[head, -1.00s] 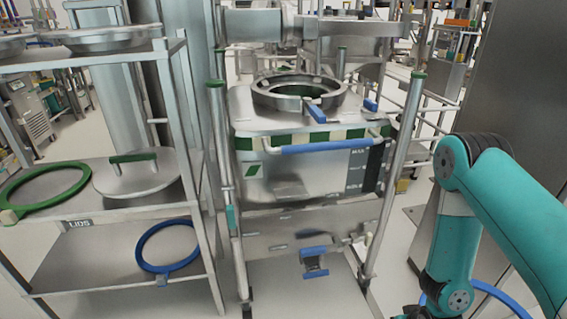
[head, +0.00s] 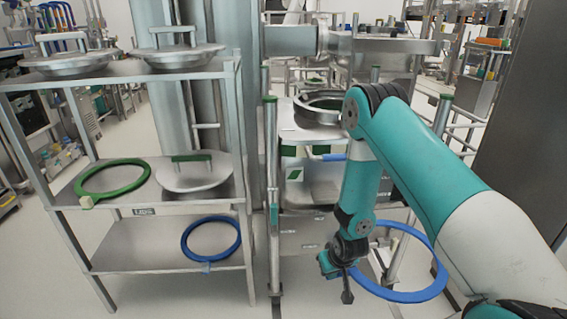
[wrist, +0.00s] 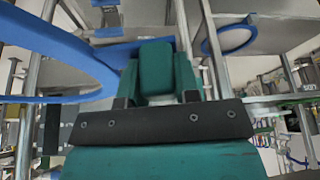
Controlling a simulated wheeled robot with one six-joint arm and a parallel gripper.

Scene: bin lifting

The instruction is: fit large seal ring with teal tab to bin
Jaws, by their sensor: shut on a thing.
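A large blue seal ring (head: 441,270) hangs at my gripper (head: 345,276), low in front of the bin and to its right. The ring's blue band (wrist: 55,45) spreads to the left there. The metal bin (head: 296,174) stands in a frame behind my arm, with a round collar (head: 308,106) on top. My arm hides much of the bin's front and part of the collar.
A metal rack (head: 247,180) at left holds several lids, a green ring (head: 82,178) and another blue ring (head: 186,246). A post (head: 271,200) stands between rack and bin. A metal arm (head: 390,46) overhangs behind the collar. The floor at front centre is clear.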

